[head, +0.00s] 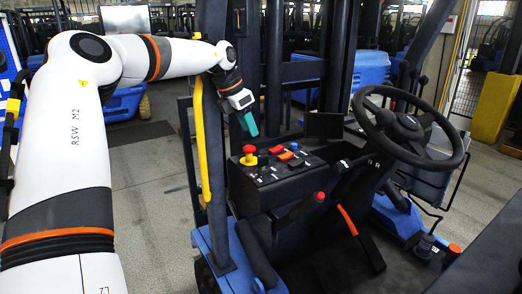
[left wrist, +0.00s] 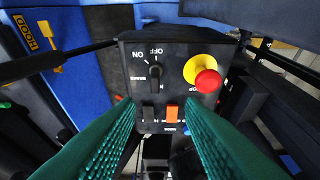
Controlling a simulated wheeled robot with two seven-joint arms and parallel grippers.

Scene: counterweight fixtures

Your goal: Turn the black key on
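The black key (left wrist: 155,78) sits on a dark control panel (left wrist: 128,62), below printed ON and OFF labels, in the left wrist view. It stands roughly upright in that picture, its upper end toward OFF. My left gripper (head: 248,125) has green fingertips and hangs above the panel (head: 268,178) in the head view, apart from it. In the left wrist view its fingers (left wrist: 160,112) are spread wide with nothing between them, and the key lies beyond the tips. I cannot make out the key clearly in the head view. My right gripper is out of view.
A red button on a yellow base (head: 249,155) stands up from the panel beside the key. Orange (left wrist: 171,113) and black (left wrist: 149,113) switches are lower on the panel. A steering wheel (head: 455,160) is to the right, a yellow bar (head: 201,130) to the left.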

